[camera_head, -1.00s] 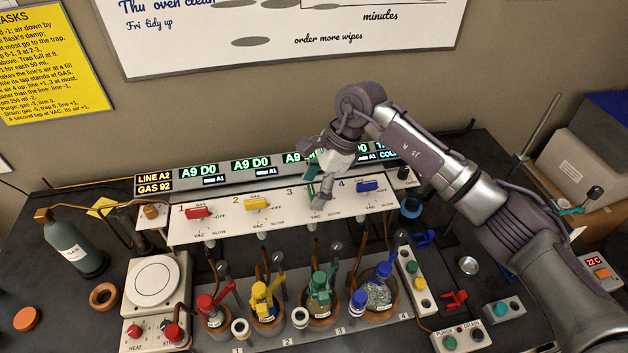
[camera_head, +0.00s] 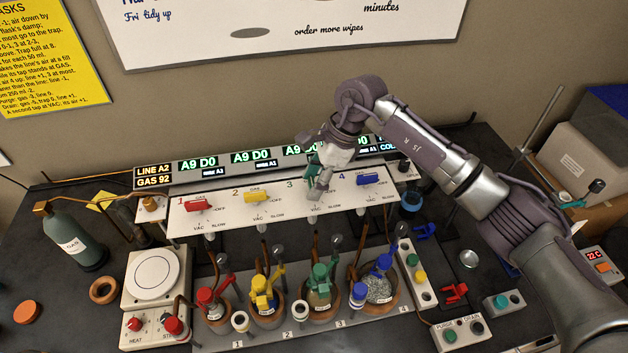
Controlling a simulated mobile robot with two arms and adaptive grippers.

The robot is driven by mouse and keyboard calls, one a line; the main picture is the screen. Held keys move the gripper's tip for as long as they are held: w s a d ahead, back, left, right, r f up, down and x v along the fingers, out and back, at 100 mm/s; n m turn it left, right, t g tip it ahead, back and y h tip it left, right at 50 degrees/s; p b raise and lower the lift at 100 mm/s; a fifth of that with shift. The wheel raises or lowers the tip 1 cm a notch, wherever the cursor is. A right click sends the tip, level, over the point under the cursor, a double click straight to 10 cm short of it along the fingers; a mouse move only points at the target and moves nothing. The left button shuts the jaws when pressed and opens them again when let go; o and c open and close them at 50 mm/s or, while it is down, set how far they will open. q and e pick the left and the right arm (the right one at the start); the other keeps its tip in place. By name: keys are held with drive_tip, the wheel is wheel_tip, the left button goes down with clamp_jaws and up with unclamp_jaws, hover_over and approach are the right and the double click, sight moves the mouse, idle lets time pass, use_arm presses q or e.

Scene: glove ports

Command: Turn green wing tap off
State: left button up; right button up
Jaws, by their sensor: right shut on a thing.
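The white tap panel (camera_head: 230,213) has numbered positions with a red wing tap (camera_head: 199,202) at 1, a yellow one (camera_head: 256,196) at 2 and a blue one (camera_head: 370,180) at 4. My right gripper (camera_head: 318,190) is at position 3, fingers down at the panel, shut on the green wing tap. The fingers and wrist hide nearly all of this tap and part of its label, so its angle cannot be read. My left gripper is not in view.
Flasks with coloured fittings, including a green one (camera_head: 320,280), stand below the panel. A lit display strip (camera_head: 215,170) runs behind it. A hotplate (camera_head: 155,275) and grey gas bottle (camera_head: 75,240) are at the left. A purge/drain box (camera_head: 462,332) is at front right.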

drive_tip(key=m+t+h+b, duration=0.1)
drive_tip(key=m+b, duration=0.4)
drive_tip(key=b, duration=0.2)
drive_tip(key=m+t+h+b, duration=0.1)
drive_tip(key=m+t+b, duration=0.1)
drive_tip(key=m+b, duration=0.3)
drive_tip(key=m+t+b, duration=0.2)
drive_tip(key=m+b, duration=0.3)
drive_tip(key=b, duration=0.4)
drive_tip(key=shift+s+a+f+h, duration=0.1)
drive_tip(key=shift+s+f+h, duration=0.15)
drive_tip(key=shift+h, duration=0.15)
drive_tip(key=shift+r+m+h+b, duration=0.25)
drive_tip(key=shift+m+h+b, duration=0.15)
drive_tip(key=shift+m+b, duration=0.8)
drive_tip(key=o, duration=1.2)
drive_tip(key=shift+c, duration=0.2)
drive_tip(key=a+v, duration=0.1)
drive_tip(key=v, duration=1.1)
drive_tip(key=shift+s+d, duration=0.15)
drive_tip(key=shift+d, duration=0.3)
